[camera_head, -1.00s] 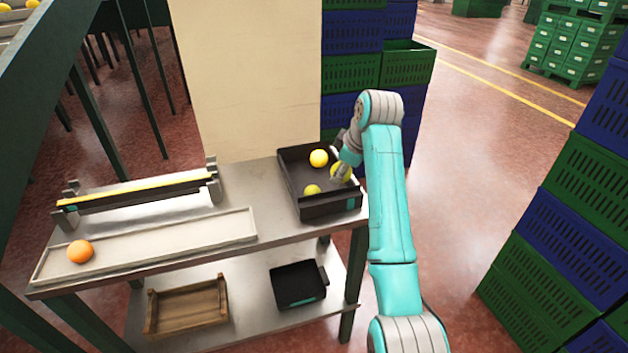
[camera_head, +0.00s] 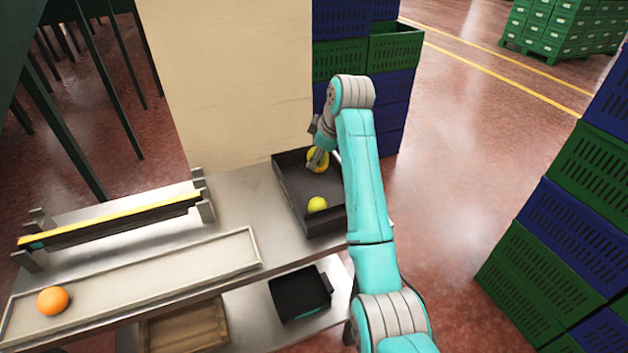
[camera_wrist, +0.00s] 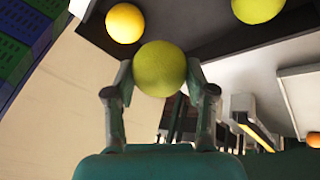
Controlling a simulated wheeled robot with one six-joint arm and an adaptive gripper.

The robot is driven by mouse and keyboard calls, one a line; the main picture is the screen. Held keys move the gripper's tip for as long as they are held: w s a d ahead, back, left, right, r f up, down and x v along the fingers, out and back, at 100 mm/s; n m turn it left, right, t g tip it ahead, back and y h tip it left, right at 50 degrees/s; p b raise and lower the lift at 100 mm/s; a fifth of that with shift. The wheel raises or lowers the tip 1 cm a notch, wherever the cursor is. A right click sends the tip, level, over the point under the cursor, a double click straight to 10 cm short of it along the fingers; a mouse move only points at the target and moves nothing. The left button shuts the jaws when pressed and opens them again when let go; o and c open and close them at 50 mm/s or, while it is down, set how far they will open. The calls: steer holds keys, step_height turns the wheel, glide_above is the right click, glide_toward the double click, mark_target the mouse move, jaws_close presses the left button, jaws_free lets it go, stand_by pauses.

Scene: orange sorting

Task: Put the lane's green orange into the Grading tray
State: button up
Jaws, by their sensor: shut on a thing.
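My gripper (camera_wrist: 158,88) is shut on a green orange (camera_wrist: 160,66), with one finger on each side of it in the wrist view. In the head view my gripper (camera_head: 317,158) is over the far part of a dark tray (camera_head: 330,228) on the bench. I cannot read a label on this tray. A yellow-orange fruit (camera_wrist: 125,23) and a yellow-green fruit (camera_wrist: 257,8) lie in the tray. The yellow-green one also shows in the head view (camera_head: 317,204). The held orange cannot be clearly told apart behind my fingers there.
An orange fruit (camera_head: 52,300) lies at the left end of the pale lane (camera_head: 190,262). A yellow-topped rail (camera_head: 110,222) stands behind it. A black bin (camera_head: 298,293) and a wooden crate (camera_head: 185,328) sit below. Stacked crates (camera_head: 565,215) stand right.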

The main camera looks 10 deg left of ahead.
step_height(320, 180, down, 9)
steer(key=shift+r, duration=0.15)
stand_by(0.4)
steer(key=o, duration=1.2)
steer(key=v, duration=1.2)
